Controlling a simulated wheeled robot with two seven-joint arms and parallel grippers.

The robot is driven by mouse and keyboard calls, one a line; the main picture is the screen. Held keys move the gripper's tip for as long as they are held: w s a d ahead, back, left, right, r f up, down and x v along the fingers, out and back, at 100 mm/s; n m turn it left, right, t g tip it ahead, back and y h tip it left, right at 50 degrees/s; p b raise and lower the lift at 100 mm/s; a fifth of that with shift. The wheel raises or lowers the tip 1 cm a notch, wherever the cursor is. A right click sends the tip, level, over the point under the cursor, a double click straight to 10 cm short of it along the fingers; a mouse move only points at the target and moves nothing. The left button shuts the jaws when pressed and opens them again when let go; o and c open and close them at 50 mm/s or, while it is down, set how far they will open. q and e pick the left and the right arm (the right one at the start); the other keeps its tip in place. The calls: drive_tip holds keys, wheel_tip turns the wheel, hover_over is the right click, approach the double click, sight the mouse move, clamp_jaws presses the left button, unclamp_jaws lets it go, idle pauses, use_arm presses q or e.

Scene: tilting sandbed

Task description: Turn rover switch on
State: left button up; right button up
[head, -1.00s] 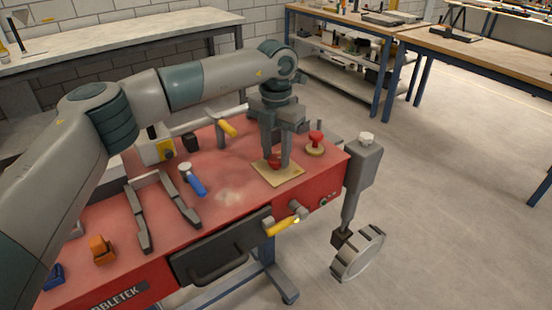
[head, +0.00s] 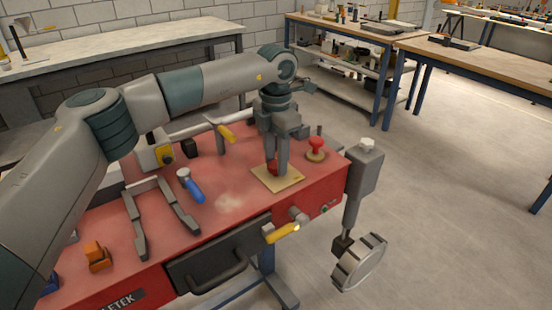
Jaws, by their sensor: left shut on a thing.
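A red knob (head: 271,168) stands on a square tan plate (head: 290,182) near the right end of the red bench top. I take it for the rover switch, though no label can be read. My left gripper (head: 277,171) reaches down over the plate from above, with its fingers shut on the red knob. The fingers hide most of the knob, so its turn position cannot be told. My right gripper is not in view.
A second red knob (head: 316,146) on a round base stands just right of the gripper. A blue-handled tool (head: 194,189), a dark frame (head: 139,222) and an orange block (head: 97,256) lie left. A grey post with a wheel (head: 360,262) is at the right end.

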sight(276, 164)
use_arm(q)
drive_tip(key=o, duration=1)
drive_tip(key=shift+o, duration=0.2)
drive_tip(key=shift+r, duration=0.1)
wheel_tip(276, 164, up, 17)
drive_tip(key=shift+r+b, duration=0.15)
drive_tip(key=shift+b, duration=0.25)
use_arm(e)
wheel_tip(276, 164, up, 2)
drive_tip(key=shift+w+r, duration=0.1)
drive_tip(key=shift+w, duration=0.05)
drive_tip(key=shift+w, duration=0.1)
